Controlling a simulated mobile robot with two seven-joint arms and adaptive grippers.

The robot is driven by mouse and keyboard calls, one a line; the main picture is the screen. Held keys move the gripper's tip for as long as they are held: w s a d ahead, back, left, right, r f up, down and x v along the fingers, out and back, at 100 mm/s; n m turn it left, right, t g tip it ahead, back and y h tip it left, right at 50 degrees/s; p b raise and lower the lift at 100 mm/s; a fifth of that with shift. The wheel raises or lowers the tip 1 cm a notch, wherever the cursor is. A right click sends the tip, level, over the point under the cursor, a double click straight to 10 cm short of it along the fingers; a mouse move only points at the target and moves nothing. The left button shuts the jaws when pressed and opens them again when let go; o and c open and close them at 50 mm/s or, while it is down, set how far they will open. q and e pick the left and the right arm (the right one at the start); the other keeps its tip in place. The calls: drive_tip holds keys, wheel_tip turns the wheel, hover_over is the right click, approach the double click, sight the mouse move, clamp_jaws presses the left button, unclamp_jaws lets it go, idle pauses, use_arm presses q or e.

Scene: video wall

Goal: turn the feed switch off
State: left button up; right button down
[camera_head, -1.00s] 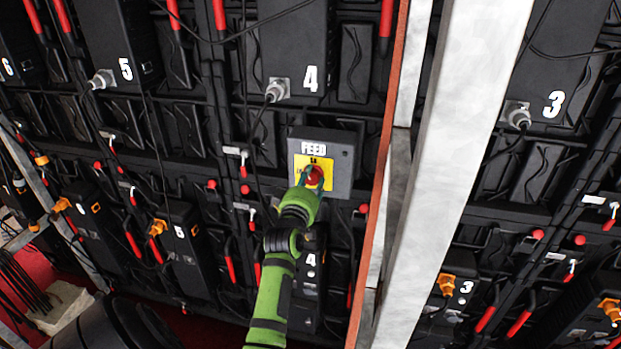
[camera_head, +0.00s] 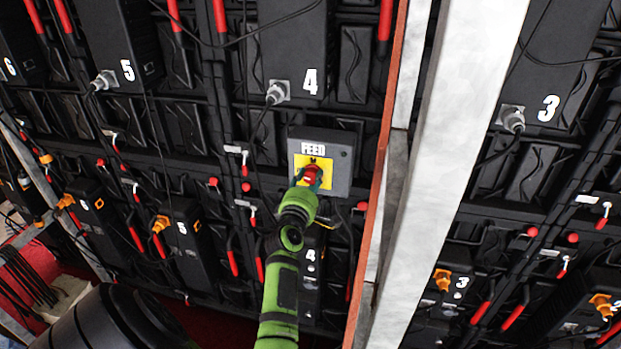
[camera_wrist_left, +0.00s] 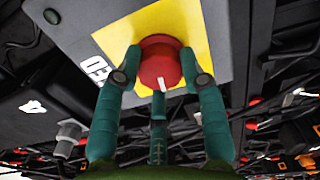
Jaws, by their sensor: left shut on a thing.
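The feed switch is a red knob (camera_head: 312,175) on a yellow plate in a grey box (camera_head: 340,160) marked FEED, mounted on the back of the video wall. My left gripper (camera_head: 307,182) reaches up to it from below, and its fingers are shut on the knob. Part of the plate's lettering is hidden. My right gripper is not in view.
A pale metal post (camera_head: 440,160) with an orange-edged strip stands just right of the box. Numbered black units, such as unit 4 (camera_head: 295,45), and hanging cables surround it. A lower unit 4 (camera_head: 311,270) is close behind my forearm.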

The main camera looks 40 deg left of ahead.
use_arm(q)
drive_tip(key=shift+a+r+n, duration=0.25)
drive_tip(key=shift+r+n, duration=0.05)
drive_tip(key=shift+n, duration=0.7)
drive_tip(key=shift+f, duration=0.1)
drive_tip(key=o, duration=1.1)
drive_tip(key=shift+o, duration=0.2)
drive_tip(key=shift+s+a+f, duration=0.1)
drive_tip(key=shift+f, duration=0.05)
